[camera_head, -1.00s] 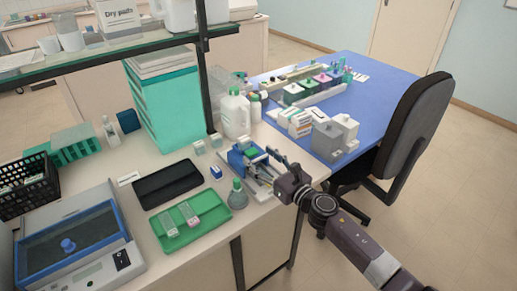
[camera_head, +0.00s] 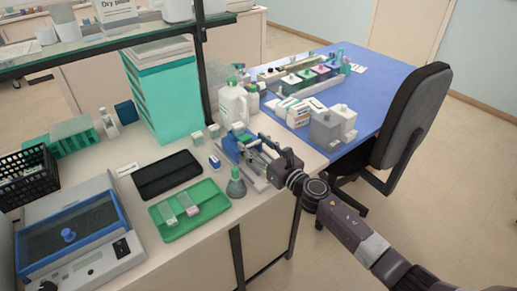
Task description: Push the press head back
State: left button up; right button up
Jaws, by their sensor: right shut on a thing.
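The press device (camera_head: 229,146), with a blue frame, a green part on top and a grey metal base, stands near the bench's right edge. My right gripper (camera_head: 264,146) reaches over it from the right and is shut on its press head. The press head itself is small and mostly hidden by the fingers, so its exact position is hard to tell. My left gripper is not in view.
A green-capped flask (camera_head: 236,186) stands just in front of the press. A green tray (camera_head: 163,230) with slide boxes and a black mat (camera_head: 168,174) lie to the left. White bottles (camera_head: 233,105) stand behind it. The blue table (camera_head: 375,104) and a chair (camera_head: 412,115) are to the right.

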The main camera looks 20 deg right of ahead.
jog(key=shift+x, duration=1)
jog(key=shift+d+r, duration=0.1)
jog(key=shift+d, duration=0.1)
jog(key=o, duration=1.4)
jog(key=shift+w, duration=0.1)
jog(key=shift+w+a+f, duration=0.2)
jog(key=shift+w+f, duration=0.1)
jog(key=shift+w, duration=0.05)
jog(key=v, duration=1.2)
jog(key=shift+r, duration=0.1)
